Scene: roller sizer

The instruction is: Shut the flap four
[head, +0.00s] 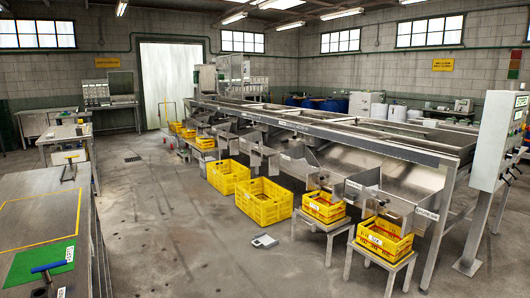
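The roller sizer (390,160) stands across the middle and right of the head view. A row of grey metal outlet chutes runs along its near side. The nearest chute bears a white label (427,213), and the one beside it bears another label (353,184). The writing is too small to read surely. I cannot tell which flap is flap four, nor whether it is open or shut. Neither of my grippers is in view.
Yellow crates stand on stools (384,257) and on the floor (264,216) below the chutes. A grey scoop-like object (264,241) lies on the floor. A control cabinet (494,145) stands at right. A table (30,215) is at left, with clear floor between.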

